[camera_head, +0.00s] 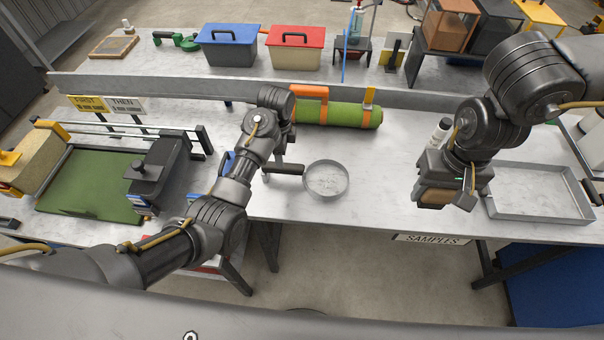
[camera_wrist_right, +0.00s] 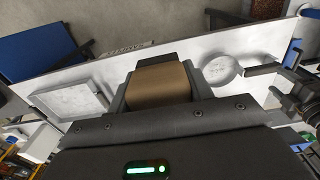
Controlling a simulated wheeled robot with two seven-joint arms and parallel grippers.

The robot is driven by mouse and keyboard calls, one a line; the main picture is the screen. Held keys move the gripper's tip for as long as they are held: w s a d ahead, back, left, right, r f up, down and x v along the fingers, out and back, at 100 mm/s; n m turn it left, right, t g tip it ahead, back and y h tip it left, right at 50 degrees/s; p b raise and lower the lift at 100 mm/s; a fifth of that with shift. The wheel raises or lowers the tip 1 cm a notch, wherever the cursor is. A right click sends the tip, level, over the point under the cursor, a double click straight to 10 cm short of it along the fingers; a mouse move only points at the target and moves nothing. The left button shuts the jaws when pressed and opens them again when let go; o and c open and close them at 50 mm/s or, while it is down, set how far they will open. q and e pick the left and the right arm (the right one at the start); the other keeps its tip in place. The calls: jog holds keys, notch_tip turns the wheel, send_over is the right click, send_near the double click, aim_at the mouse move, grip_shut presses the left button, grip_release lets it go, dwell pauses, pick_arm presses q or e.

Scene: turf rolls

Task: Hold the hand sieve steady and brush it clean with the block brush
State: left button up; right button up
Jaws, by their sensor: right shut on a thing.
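The hand sieve (camera_head: 327,180), a round shallow metal pan with a dark handle (camera_head: 284,169), lies at the middle of the table near its front edge. It also shows in the right wrist view (camera_wrist_right: 220,69). My left arm reaches over the table to the handle end. Its jaws are mostly hidden by the arm, so their grip on the handle is unclear. My right gripper (camera_head: 445,192) is shut on the block brush (camera_head: 433,197), a brown block, held above the table to the right of the sieve. The brown block fills the middle of the right wrist view (camera_wrist_right: 158,83).
A shallow metal tray (camera_head: 540,213) lies right of the right gripper. A green turf roll (camera_head: 340,114) with orange bands lies behind the sieve. A green turf slab (camera_head: 85,183) and a dark block (camera_head: 157,170) are on the left. The table between sieve and brush is clear.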

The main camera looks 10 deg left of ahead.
aim_at(283, 170)
pick_arm(q)
notch_tip(283, 170, down, 10)
jog(key=shift+w+r, duration=0.1)
jog(key=shift+w+f+b, duration=0.2)
jog(key=shift+f+b, duration=0.2)
jog(key=shift+f, duration=0.55)
jog(key=shift+s+r, duration=0.1)
jog(key=shift+c, duration=0.2)
grip_shut()
